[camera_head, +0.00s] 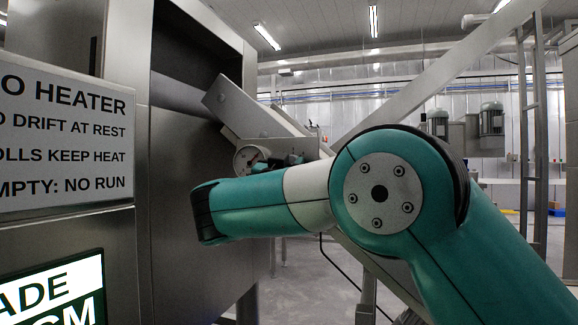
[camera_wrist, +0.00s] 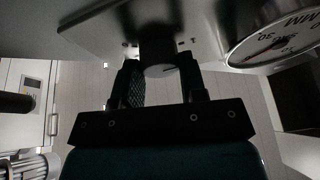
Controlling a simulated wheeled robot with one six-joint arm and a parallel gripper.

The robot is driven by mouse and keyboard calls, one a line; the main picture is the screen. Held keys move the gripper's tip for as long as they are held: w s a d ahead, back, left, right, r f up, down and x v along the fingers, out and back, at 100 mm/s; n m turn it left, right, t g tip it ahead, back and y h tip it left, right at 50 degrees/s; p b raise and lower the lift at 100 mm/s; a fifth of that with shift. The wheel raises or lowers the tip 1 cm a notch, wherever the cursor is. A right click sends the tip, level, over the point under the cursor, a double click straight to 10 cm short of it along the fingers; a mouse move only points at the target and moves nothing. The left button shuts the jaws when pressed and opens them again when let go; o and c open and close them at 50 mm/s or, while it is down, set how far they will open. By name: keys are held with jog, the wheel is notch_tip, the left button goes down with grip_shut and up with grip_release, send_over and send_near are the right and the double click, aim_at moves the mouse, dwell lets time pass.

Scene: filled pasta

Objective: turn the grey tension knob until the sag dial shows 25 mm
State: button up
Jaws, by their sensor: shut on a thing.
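The grey tension knob (camera_wrist: 160,70) sits under a metal plate in the wrist view, with a dark mark on its end face. My gripper (camera_wrist: 160,88) has one finger on each side of the knob and is shut on it. The sag dial (camera_wrist: 275,42) is at the upper right of the wrist view, cut off by the frame edge. "MM" and "30" show on it, with a red needle; its exact reading cannot be told. In the head view the dial (camera_head: 248,159) is small and partly hidden by my teal arm, and the knob is hidden.
A steel cabinet (camera_head: 200,190) with a printed sign (camera_head: 68,135) and a lit screen (camera_head: 55,290) stands at the left. Slanted metal bars (camera_head: 250,112) lie behind my arm. The floor beyond is mostly open, with motors (camera_head: 491,118) at the far right.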

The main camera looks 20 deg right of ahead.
jog(key=shift+s+d+r+n+t+y+p, duration=0.1)
jog(key=shift+n+t+y+p, duration=0.2)
jog(key=shift+n+y+p, duration=1.15)
jog(key=shift+w+a+n+t+y+p, duration=0.1)
jog(key=shift+n+t+y+p, duration=0.25)
jog(key=shift+n, duration=2.15)
jog(key=shift+s+d+r+n+t+y+p, duration=0.1)
jog(key=shift+n+t+y+p, duration=0.15)
jog(key=shift+n+y+p, duration=1.25)
jog(key=shift+f+n+h+b, duration=0.15)
jog(key=shift+n+h+b, duration=0.3)
jog(key=shift+n, duration=0.2)
jog(key=o, duration=0.9)
